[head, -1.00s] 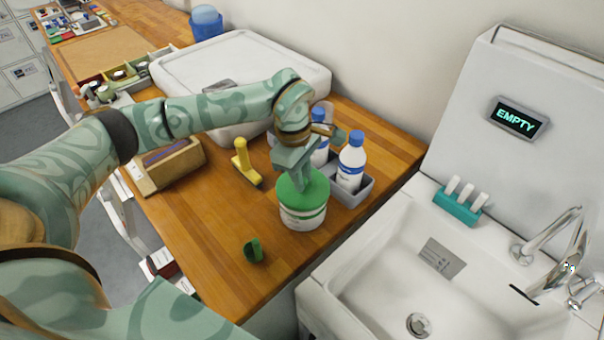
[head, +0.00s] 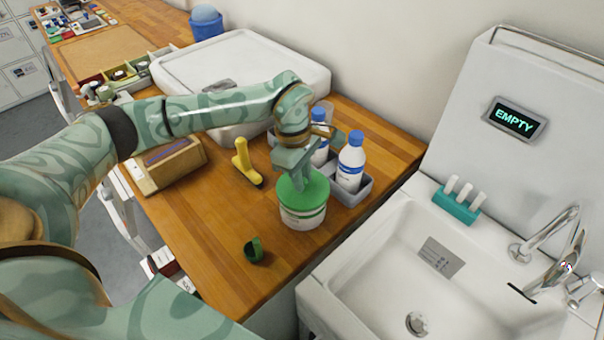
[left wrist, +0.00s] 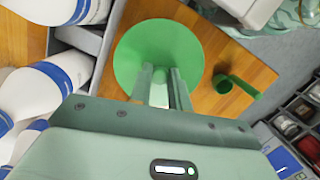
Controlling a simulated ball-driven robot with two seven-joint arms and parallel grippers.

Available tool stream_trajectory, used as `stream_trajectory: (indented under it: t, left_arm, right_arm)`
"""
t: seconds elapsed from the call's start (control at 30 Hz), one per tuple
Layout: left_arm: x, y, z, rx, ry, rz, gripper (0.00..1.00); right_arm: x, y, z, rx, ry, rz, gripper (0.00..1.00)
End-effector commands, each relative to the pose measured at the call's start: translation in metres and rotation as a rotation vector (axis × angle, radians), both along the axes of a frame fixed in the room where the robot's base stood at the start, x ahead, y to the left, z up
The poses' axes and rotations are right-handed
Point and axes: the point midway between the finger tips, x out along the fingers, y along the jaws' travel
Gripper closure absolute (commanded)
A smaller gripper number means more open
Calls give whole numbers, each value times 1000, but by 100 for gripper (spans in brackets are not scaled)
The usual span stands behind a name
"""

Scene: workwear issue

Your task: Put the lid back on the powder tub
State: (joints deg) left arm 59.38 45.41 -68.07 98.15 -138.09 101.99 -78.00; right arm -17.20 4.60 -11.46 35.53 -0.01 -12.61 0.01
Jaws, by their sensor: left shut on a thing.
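The powder tub (head: 302,217) is a white tub with a printed label, standing upright on the wooden counter. The green lid (head: 290,196) covers its top; whether it is fully seated I cannot tell. In the left wrist view the lid (left wrist: 140,55) is a round green disc that hides the tub below. My left gripper (head: 300,182) points down over the lid and is shut on it, its fingers (left wrist: 162,88) meeting at a narrow green part at the lid's middle. My right gripper is in neither view.
A grey caddy (head: 350,192) with blue-capped white bottles (head: 350,160) stands close behind the tub at right. A dark green scoop (head: 254,250) lies in front, a yellow-handled brush (head: 245,165) to the left. A sink (head: 400,270) adjoins the counter at right.

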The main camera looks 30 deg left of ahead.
Motion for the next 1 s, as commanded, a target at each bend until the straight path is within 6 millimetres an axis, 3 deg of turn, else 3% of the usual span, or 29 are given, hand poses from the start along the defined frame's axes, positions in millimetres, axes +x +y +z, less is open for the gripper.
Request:
stream_trajectory:
  t: [0.9,0.93,1.0]
  left_arm:
    - [0,0,-1,0,0,1,100]
    - [0,0,-1,0,0,1,73]
    - [0,0,-1,0,0,1,56]
  right_arm:
    - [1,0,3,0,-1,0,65]
    - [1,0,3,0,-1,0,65]
    - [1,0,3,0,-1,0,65]
